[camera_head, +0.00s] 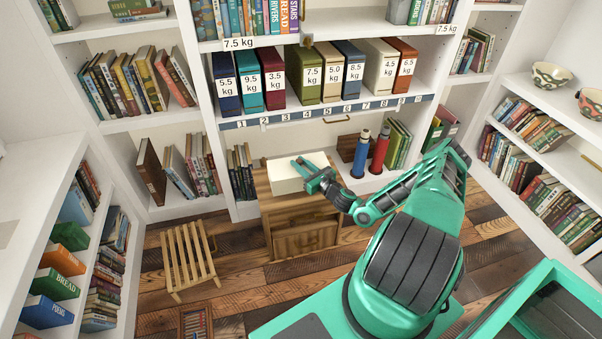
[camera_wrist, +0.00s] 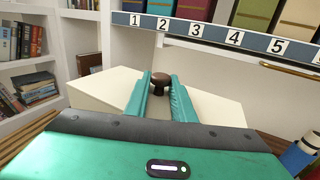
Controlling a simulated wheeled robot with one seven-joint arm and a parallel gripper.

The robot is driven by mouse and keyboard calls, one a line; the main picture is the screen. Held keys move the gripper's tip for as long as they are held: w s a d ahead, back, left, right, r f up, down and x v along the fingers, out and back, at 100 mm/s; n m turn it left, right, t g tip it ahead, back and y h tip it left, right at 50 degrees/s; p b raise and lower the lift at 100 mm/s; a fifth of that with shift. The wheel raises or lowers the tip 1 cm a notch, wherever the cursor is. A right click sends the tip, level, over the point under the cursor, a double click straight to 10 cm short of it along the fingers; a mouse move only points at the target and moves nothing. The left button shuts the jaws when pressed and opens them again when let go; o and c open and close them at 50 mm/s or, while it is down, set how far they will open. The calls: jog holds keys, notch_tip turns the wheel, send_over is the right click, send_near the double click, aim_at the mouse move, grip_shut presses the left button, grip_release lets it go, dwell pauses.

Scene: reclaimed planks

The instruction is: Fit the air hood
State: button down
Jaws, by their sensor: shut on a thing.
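The hood appears to be a cream box (camera_head: 284,181) with a dark round knob (camera_wrist: 160,77) on top. It is over the top of a small wooden cabinet (camera_head: 305,212); I cannot tell whether it rests fully on it. The box also shows in the wrist view (camera_wrist: 98,91), wide and pale beneath my fingers. My gripper (camera_head: 301,164) reaches in from the right above the box. In the wrist view my two teal fingers (camera_wrist: 160,86) are shut on the knob from either side. The underside of the box is hidden.
Behind stands a white bookcase with a numbered strip (camera_head: 330,112) and weight-labelled binders (camera_head: 305,78). A blue bottle (camera_head: 361,152) and red bottle (camera_head: 379,150) stand right of the cabinet. A slatted wooden stool (camera_head: 187,257) is on the floor at left.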

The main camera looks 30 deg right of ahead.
jog(key=shift+w+d+f, duration=0.2)
jog(key=shift+d+f, duration=0.2)
jog(key=shift+d, duration=0.25)
jog(key=shift+f, duration=2)
jog(key=shift+f, duration=0.15)
jog(key=c, duration=1.5)
grip_release()
